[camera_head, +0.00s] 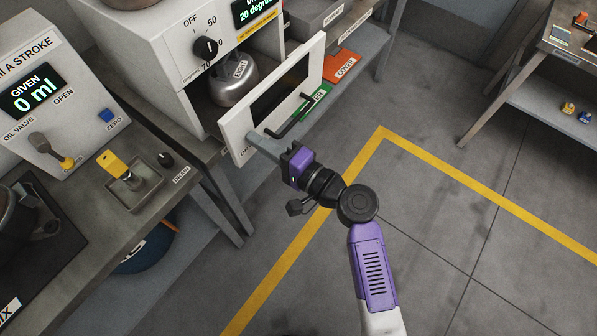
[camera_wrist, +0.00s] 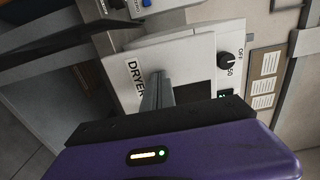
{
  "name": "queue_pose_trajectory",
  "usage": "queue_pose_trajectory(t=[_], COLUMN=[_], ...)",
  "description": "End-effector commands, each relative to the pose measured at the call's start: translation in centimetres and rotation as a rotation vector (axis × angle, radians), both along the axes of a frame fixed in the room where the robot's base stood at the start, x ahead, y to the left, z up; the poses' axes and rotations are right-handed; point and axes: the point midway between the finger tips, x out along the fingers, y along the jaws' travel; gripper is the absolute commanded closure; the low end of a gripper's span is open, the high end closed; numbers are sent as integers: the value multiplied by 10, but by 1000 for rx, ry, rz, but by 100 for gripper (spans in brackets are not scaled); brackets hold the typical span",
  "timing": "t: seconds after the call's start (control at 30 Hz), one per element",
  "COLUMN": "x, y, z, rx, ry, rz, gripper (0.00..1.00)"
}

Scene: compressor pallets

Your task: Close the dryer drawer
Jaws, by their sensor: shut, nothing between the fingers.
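The white dryer (camera_head: 145,42) stands on the bench at the upper left of the head view, with a black knob. Its drawer is pulled out; the white drawer front (camera_head: 231,133) has a dark window and a dark bar handle (camera_head: 293,118). A metal pot (camera_head: 233,82) sits inside, behind the front. My gripper (camera_head: 254,137) is shut and empty, its fingertips at the outer face of the drawer front, near its left end. Whether they touch is unclear. In the wrist view, the fingers (camera_wrist: 157,92) overlap the white dryer face beside the DRYER label (camera_wrist: 135,78).
Left of the dryer stand an oil machine (camera_head: 45,95) and a small tray (camera_head: 133,188) with a yellow-handled tool. Green and orange labelled plates, including the orange one (camera_head: 343,67), lie beyond the drawer. The floor at right is open, marked with yellow lines.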

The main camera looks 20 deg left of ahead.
Motion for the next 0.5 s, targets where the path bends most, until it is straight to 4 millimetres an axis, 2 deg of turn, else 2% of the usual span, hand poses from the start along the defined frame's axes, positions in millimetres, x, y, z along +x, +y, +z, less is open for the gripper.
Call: queue_pose_trajectory(t=[0.03,0.2,0.5], x=[4,18,35], y=[15,52,96], z=[-6,-5,-3], rx=[-1,0,-1], ry=[-6,-4,-2], rz=[5,5,1], gripper=[100,100,100])
